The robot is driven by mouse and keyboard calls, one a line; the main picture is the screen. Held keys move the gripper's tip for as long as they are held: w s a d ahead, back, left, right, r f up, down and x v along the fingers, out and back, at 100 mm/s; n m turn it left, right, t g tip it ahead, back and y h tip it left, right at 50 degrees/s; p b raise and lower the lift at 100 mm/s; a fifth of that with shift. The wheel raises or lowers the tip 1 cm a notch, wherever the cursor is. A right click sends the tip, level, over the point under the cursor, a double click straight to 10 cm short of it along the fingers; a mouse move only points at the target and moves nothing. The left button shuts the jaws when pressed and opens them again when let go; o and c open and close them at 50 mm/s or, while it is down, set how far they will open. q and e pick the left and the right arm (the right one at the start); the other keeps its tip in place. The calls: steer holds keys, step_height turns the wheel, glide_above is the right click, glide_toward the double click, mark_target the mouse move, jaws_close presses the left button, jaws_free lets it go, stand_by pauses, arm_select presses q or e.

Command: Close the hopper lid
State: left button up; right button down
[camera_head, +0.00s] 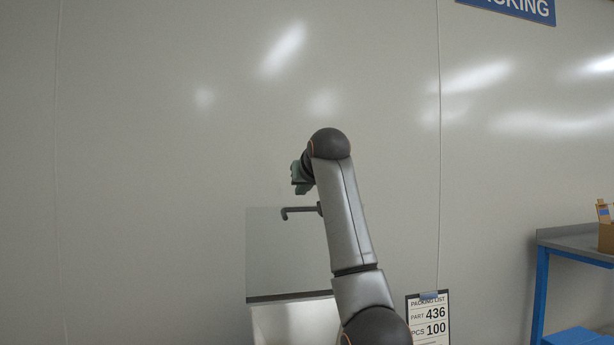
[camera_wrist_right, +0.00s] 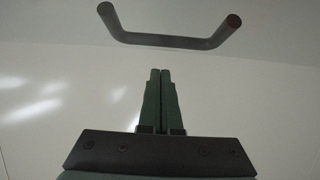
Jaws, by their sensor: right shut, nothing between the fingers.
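The hopper lid (camera_head: 283,252) is a flat light-grey panel standing upright, open, above the pale hopper (camera_head: 292,323). A dark bar handle (camera_head: 300,210) sits near the lid's top edge, partly hidden by my right arm. My right gripper (camera_head: 300,188) is just above the handle in the head view, apart from it. In the right wrist view the gripper (camera_wrist_right: 160,72) has its green fingers together and empty. The handle (camera_wrist_right: 170,40) crosses ahead of the fingertips there, with a gap between. My left gripper is in neither view.
A packing-list clipboard (camera_head: 428,318) is to the right of the hopper. A blue-legged table (camera_head: 575,240) with a cardboard box (camera_head: 606,236) stands at the far right. A plain light wall is behind; the space left of the lid looks clear.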

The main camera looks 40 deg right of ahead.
steer(key=shift+s+a+f+b, duration=0.3)
steer(key=shift+s+f, duration=0.1)
steer(key=shift+f, duration=0.25)
steer(key=shift+s+a+f+b, duration=0.25)
steer(key=shift+s+f, duration=0.15)
steer(key=shift+f, duration=0.25)
